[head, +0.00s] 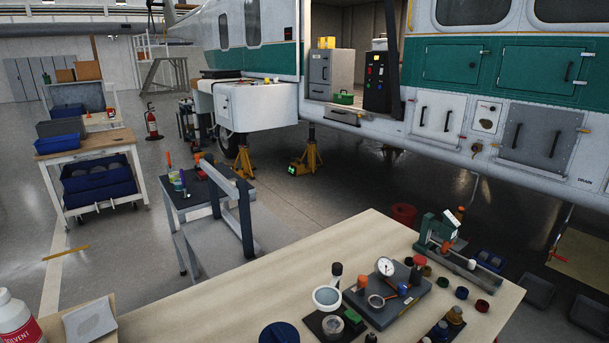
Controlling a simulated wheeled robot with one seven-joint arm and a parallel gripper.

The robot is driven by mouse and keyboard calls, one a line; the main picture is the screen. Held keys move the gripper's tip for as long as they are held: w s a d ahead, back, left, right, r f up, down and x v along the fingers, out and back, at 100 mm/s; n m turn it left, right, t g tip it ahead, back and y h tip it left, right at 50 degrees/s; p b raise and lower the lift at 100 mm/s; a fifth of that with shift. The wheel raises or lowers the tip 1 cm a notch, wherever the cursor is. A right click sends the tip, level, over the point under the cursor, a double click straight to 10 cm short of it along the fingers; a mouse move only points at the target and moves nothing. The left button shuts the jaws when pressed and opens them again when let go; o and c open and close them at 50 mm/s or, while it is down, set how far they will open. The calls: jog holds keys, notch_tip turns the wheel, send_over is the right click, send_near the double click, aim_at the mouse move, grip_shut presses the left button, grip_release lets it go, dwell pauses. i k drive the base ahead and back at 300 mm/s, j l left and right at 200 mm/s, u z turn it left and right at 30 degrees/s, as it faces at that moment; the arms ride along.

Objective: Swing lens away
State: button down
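A round pale lens-like disc in a light ring (327,297) is over a dark base plate (316,322) on the wooden bench, at the lower middle of the head view. A smaller dark-rimmed ring (376,301) lies further right on a grey plate (400,310). It may also be a lens; I cannot tell which one the task means. How either is hinged is too small to make out. My gripper is not in view.
The bench top (230,295) is clear left of centre. A dial gauge (385,267), an orange-capped item (362,283), a green fixture (437,230) and several small caps crowd its right side.

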aim_at(325, 298)
jog(key=i+l+z, duration=0.25)
jog(key=i, duration=0.3)
jog(key=i+l+z, duration=0.2)
jog(key=i, duration=0.35)
